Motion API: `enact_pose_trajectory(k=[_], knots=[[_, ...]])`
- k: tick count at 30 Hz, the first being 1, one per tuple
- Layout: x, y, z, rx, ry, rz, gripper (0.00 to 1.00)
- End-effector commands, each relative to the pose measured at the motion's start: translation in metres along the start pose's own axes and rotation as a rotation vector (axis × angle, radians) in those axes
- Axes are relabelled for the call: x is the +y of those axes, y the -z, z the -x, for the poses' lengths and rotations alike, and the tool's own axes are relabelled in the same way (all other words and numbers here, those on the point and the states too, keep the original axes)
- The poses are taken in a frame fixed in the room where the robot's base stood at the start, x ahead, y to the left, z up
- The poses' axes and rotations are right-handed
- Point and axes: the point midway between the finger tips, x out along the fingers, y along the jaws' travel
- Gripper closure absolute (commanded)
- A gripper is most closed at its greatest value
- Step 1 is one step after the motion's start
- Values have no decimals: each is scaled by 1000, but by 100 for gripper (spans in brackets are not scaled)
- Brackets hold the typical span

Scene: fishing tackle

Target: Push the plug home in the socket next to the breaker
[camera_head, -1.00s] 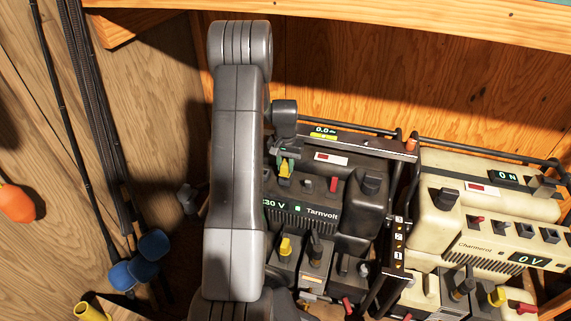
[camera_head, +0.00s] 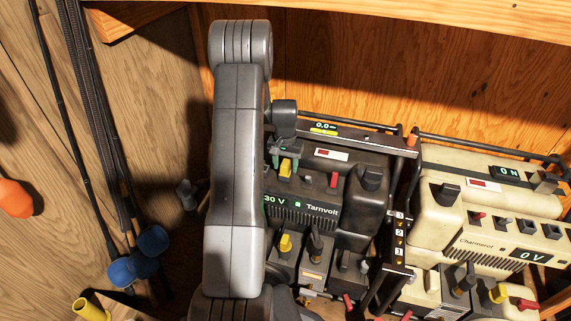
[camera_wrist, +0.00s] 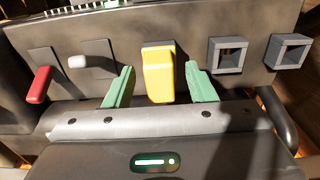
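A yellow plug (camera_head: 285,168) stands at the panel of the dark Tarnvolt unit (camera_head: 322,211). It also shows in the middle of the wrist view (camera_wrist: 159,75). How deep it sits in its socket I cannot tell. My gripper (camera_head: 289,156) is at the plug, with one green finger on each side. In the wrist view a small gap shows between each finger and the plug, so my gripper (camera_wrist: 160,86) is open around it. A red lever (camera_wrist: 40,85) and a pale lever (camera_wrist: 90,64) are to the left. Which part is the breaker is unclear.
Two empty square sockets (camera_wrist: 227,54) are right of the plug in the wrist view. A dark rail (camera_head: 345,139) runs behind the unit. A cream Charmerot unit (camera_head: 480,240) stands to the right. Another yellow plug (camera_head: 285,245) is lower on the dark unit. Rods lean at left.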

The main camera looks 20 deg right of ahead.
Motion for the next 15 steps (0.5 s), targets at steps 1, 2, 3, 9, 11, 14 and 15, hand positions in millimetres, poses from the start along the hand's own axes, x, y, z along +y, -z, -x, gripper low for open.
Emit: enact_pose_trajectory(k=[1, 2, 3, 9, 11, 14, 15], knots=[[0, 0, 0, 0, 0, 0, 50], [0, 0, 0, 0, 0, 0, 50], [0, 0, 0, 0, 0, 0, 50], [0, 0, 13, 2, 1, 0, 50], [0, 1, 24, 3, 1, 0, 50], [0, 1, 46, 4, 1, 0, 50], [0, 1, 55, 4, 1, 0, 50]])
